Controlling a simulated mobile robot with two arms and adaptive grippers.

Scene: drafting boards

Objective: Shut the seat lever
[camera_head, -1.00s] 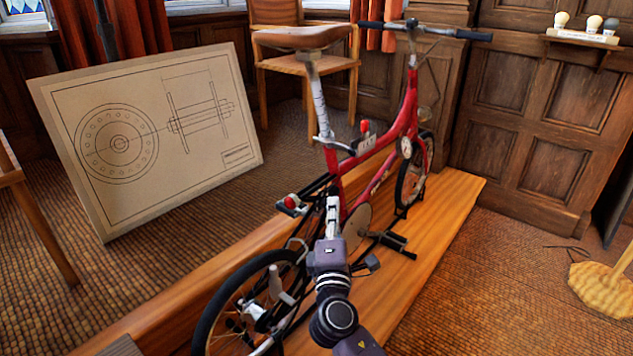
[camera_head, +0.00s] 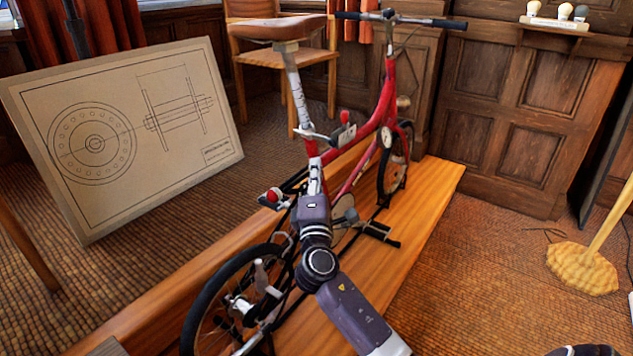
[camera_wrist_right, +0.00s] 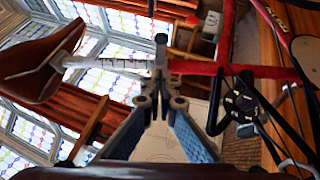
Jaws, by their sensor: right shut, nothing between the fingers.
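The red bicycle (camera_head: 385,100) stands upright with its brown saddle (camera_head: 278,27) on a pale, marked seat post (camera_head: 294,80). The seat lever (camera_head: 312,134) is a small grey piece at the clamp where the post enters the red frame. In the right wrist view the seat lever (camera_wrist_right: 161,48) is a dark bar across the clamp, between post and red tube. My right gripper (camera_head: 316,168) is shut and empty, just below the clamp in the head view. Its fingertips (camera_wrist_right: 161,88) look very close to the lever; contact cannot be told. My left gripper is out of view.
The bicycle stands on a wooden platform (camera_head: 425,215). A drawing board (camera_head: 215,130) leans at the left, and a wooden chair (camera_head: 250,70) is behind the saddle.

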